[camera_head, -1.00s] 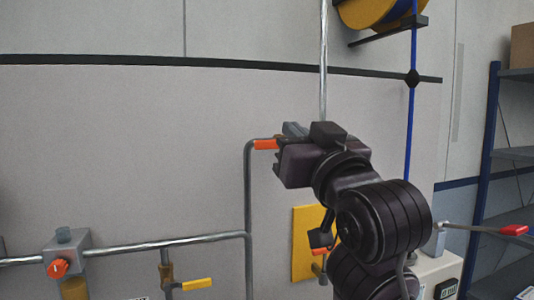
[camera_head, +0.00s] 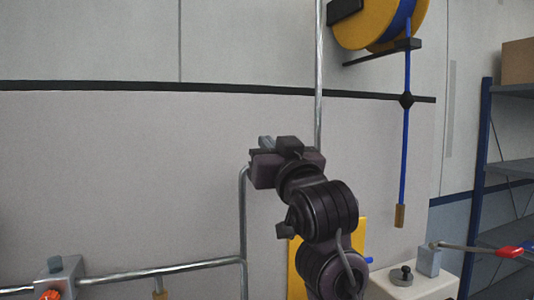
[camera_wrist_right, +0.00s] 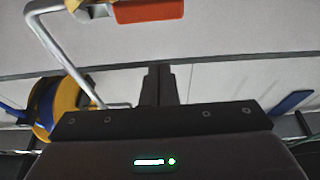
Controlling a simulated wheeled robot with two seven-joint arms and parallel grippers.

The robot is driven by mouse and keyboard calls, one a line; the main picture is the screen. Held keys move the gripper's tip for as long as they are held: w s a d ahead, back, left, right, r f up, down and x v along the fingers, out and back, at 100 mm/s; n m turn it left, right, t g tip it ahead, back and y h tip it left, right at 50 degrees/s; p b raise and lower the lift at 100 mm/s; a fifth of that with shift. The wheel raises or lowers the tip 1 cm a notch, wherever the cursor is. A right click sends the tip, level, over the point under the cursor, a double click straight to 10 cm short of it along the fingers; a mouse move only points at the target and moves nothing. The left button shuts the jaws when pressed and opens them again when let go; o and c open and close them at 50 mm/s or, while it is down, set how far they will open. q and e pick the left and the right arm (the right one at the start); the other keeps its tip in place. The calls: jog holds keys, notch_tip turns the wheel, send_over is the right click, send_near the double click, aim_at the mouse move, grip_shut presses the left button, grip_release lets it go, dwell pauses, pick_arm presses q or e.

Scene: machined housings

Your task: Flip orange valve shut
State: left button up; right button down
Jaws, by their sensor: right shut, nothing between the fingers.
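The orange valve handle (camera_wrist_right: 148,10) shows at the top of the right wrist view, with a brass-coloured piece and a bent grey pipe (camera_wrist_right: 48,38) at its left. In the head view the handle is not visible; my right gripper covers the area by the top bend of the pipe (camera_head: 243,215). My right gripper (camera_head: 264,146) is shut and empty. In the wrist view its dark fingers (camera_wrist_right: 158,84) are together, apart from the handle in the picture. Whether they touch it cannot be told. My left gripper is not in view.
A red lever (camera_head: 508,252) on a grey block and a black knob (camera_head: 402,275) stand at lower right. A grey valve body (camera_head: 58,268) with an orange knob (camera_head: 50,295) is at lower left. A hose reel (camera_head: 378,22) hangs above. The wall left of my gripper is clear.

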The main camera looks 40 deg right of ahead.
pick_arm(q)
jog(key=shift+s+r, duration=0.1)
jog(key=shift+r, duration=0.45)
pick_arm(e)
jog(key=f, duration=0.2)
jog(key=w+f, duration=0.1)
jog(key=shift+d+f, duration=0.1)
jog(key=shift+f, duration=0.3)
jog(key=shift+w, duration=0.15)
